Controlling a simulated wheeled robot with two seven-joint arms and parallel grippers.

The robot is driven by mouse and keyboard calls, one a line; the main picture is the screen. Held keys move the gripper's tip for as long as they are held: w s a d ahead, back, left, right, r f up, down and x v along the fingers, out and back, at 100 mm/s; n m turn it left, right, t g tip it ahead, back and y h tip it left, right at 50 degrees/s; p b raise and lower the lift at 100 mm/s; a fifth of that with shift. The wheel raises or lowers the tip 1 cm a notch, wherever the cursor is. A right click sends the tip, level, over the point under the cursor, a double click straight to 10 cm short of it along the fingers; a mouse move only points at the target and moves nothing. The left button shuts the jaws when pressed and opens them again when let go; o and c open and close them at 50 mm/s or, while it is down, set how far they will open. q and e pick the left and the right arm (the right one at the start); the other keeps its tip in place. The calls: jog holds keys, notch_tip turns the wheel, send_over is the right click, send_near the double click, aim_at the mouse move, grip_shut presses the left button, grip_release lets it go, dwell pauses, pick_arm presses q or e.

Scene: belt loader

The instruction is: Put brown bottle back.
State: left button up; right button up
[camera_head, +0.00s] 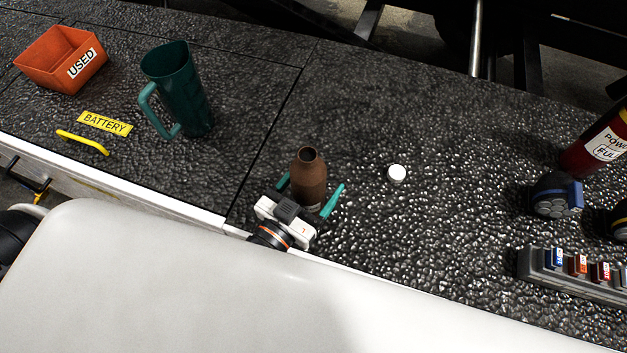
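The brown bottle (309,178) stands upright and uncapped on the dark textured deck, near its front edge. My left gripper (309,191) has its teal fingers on either side of the bottle. The fingers look open, with a narrow gap beside the bottle. The white gripper body hides part of the bottle's lower front. A small white round cap (397,174) lies on the deck to the right of the bottle. My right gripper is not in view.
A teal jug (178,88) and an orange "USED" bin (62,58) stand at the left, near a yellow "BATTERY" label (104,123) and a yellow handle (83,142). A red extinguisher (597,143), a blue-black connector (555,195) and a grey fuse rack (545,270) are at the right. The centre-right deck is mostly clear.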

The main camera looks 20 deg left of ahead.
pick_arm(q)
jog(key=shift+r, duration=0.15)
jog(key=b+v, duration=0.2)
jog(key=v, duration=0.9)
jog(key=shift+s, duration=0.1)
jog(key=shift+s+a, duration=0.1)
jog(key=shift+s, duration=0.3)
